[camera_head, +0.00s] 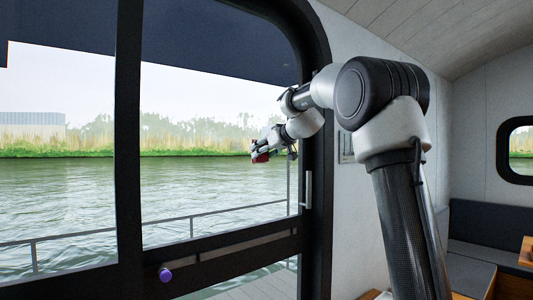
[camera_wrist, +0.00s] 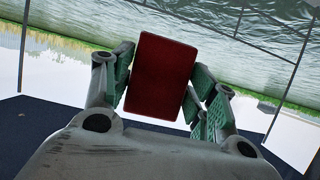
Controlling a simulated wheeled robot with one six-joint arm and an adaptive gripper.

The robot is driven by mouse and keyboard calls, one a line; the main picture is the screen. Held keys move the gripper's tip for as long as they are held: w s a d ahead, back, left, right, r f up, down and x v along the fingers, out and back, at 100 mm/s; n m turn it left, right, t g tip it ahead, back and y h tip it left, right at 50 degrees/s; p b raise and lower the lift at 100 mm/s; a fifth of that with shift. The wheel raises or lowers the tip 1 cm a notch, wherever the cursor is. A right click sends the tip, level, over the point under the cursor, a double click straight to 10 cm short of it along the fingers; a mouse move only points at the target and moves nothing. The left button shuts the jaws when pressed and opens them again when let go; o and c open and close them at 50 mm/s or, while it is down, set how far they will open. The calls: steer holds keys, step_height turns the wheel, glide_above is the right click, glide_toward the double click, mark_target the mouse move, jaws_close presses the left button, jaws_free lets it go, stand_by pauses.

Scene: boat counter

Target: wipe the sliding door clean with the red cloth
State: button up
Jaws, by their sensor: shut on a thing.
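The red cloth (camera_head: 260,157) is in my gripper (camera_head: 268,150), in front of the sliding door's glass in the head view. In the wrist view the cloth (camera_wrist: 160,78) is a dark red block between the green-padded fingers of my gripper (camera_wrist: 163,88), which is shut on it. The sliding door (camera_head: 129,150) has a dark frame, large glass panes and a silver handle (camera_head: 308,188). Water and a far bank show through the glass. I cannot tell whether the cloth touches the glass. No clear marks show on the glass.
A purple knob (camera_head: 165,275) sticks out low on the door frame. A pale wall (camera_head: 350,80) with a small panel stands right of the door. A dark cushioned bench (camera_head: 475,235) and a wooden table edge (camera_head: 526,252) are at the far right.

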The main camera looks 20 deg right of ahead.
mark_target(229, 154)
steer(key=shift+s+a, duration=0.65)
steer(key=shift+a, duration=1.35)
steer(key=shift+s+a, duration=0.65)
steer(key=shift+a, duration=1.4)
steer(key=shift+s+a, duration=0.65)
steer(key=shift+a, duration=1.35)
steer(key=s+d, duration=0.2)
steer(key=s, duration=0.3)
steer(key=shift+s, duration=0.35)
steer(key=s, duration=0.1)
steer(key=s+d, duration=0.1)
steer(key=shift+s, duration=0.4)
steer(key=shift+w+a, duration=0.1)
